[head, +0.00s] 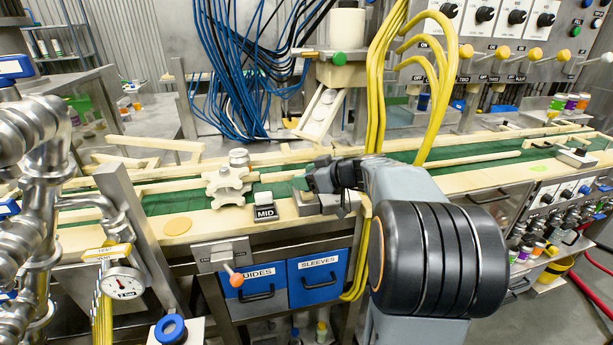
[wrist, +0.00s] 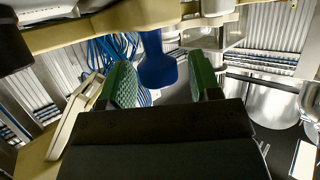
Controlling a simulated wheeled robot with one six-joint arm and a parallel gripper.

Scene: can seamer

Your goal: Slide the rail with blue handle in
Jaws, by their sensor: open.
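In the wrist view, a blue handle (wrist: 157,65) stands between the two green-padded fingers of my gripper (wrist: 158,85). The fingers are open, with a gap visible on each side of the handle. A cream bar (wrist: 95,32) crosses the top of that view close to the handle; I cannot tell if it is the handle's rail. In the head view, my gripper (head: 303,183) is at the near side of the conveyor, just right of the MID block. The blue handle is not clearly visible there; my gripper and arm cover that area.
A green conveyor belt (head: 270,187) runs between cream rails. A white star wheel (head: 228,186) and the MID block (head: 265,212) stand left of my gripper. Yellow hoses (head: 377,85) hang behind my arm. Blue drawers (head: 320,277) are below. A steel post (head: 135,225) stands at left.

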